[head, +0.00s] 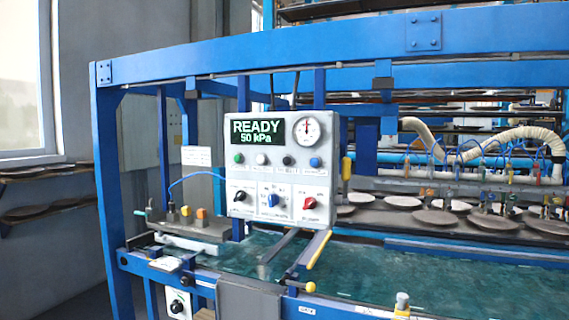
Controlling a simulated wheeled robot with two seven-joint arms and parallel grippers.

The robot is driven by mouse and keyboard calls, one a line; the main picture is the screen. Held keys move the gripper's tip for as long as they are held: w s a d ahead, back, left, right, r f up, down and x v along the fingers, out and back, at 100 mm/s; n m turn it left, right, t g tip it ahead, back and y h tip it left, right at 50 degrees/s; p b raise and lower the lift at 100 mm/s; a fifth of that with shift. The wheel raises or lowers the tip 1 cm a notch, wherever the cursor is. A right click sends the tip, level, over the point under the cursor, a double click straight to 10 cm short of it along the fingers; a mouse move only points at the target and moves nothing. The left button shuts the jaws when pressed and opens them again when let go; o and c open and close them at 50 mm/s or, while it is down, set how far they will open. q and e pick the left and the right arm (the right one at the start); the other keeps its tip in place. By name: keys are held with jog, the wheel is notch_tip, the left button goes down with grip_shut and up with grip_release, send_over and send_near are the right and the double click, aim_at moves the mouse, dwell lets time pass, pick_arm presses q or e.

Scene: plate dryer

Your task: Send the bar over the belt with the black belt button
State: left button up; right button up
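A grey control panel (280,176) hangs on the blue frame in the head view. Its display (257,131) reads "READY 50 kPa". The black button (286,161) is third in a row, between a white button (261,159) and a blue button (315,162); a green button (238,158) is at the left. Labels are too small to read. A long grey bar (440,187) with a pale hose and coloured fittings spans the right side, above several round plates (437,217). I cannot tell which surface is the belt. Neither gripper is in view.
A gauge (307,128) and three knobs, black (239,196), blue (272,200) and red (309,203), share the panel. A greenish wet surface (350,268) lies behind the blue front rail.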

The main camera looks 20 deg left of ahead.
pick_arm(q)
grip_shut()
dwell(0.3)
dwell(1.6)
